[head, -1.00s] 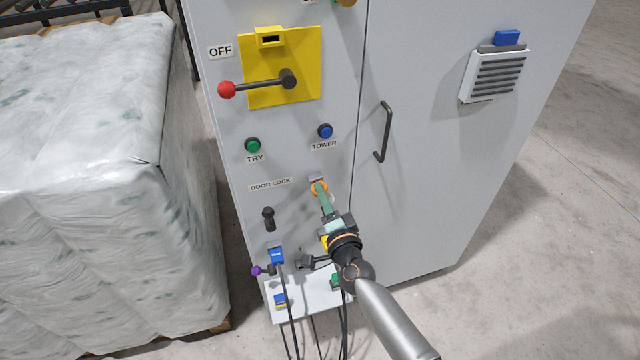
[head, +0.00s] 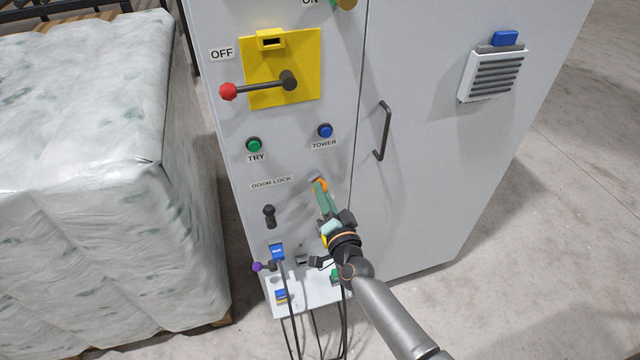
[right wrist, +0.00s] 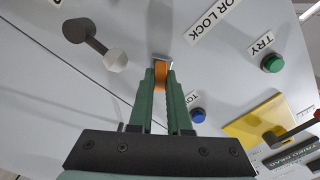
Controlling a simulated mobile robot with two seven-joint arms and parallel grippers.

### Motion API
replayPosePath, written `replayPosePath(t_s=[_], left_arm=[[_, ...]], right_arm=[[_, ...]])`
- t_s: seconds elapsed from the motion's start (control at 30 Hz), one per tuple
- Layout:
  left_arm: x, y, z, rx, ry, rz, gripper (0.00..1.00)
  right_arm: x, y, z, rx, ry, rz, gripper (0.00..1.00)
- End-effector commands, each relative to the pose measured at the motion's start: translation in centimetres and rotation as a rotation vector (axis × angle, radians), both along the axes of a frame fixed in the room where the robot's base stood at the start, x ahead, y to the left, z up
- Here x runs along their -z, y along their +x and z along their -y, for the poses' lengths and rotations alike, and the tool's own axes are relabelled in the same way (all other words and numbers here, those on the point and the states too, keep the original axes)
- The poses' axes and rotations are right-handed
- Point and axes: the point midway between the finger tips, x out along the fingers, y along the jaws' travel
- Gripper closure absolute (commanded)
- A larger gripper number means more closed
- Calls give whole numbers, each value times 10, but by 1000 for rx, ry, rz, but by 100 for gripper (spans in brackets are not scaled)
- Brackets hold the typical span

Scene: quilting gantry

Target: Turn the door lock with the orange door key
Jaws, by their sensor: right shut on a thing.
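The orange door key (head: 320,185) is at the door lock (head: 316,179), to the right of the DOOR LOCK label on the grey cabinet. My right gripper (head: 321,190) is shut on the key, with its green fingers pointing at the panel. In the right wrist view the orange key (right wrist: 160,77) shows between the fingertips, its far end against the grey lock (right wrist: 163,60). The fingers hide much of the key, and I cannot tell how deep it sits. My left gripper is not in view.
A black door handle (head: 383,131) is to the right of the lock. A black knob (head: 269,216) and plugs with hanging cables are left and below. Above are TRY and TOWER buttons and a red-tipped lever (head: 229,91). A wrapped pallet load (head: 90,180) stands left.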

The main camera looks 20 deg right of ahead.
Motion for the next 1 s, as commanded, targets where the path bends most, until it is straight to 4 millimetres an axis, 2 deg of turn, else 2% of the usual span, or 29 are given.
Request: replayPosePath(t_s=[0.3,0.73,1.0], left_arm=[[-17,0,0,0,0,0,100],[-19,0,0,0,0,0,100],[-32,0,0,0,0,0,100]], right_arm=[[-1,0,1,5,-270,8,100],[0,0,1,6,-336,11,100],[-1,0,1,9,-579,19,100]])
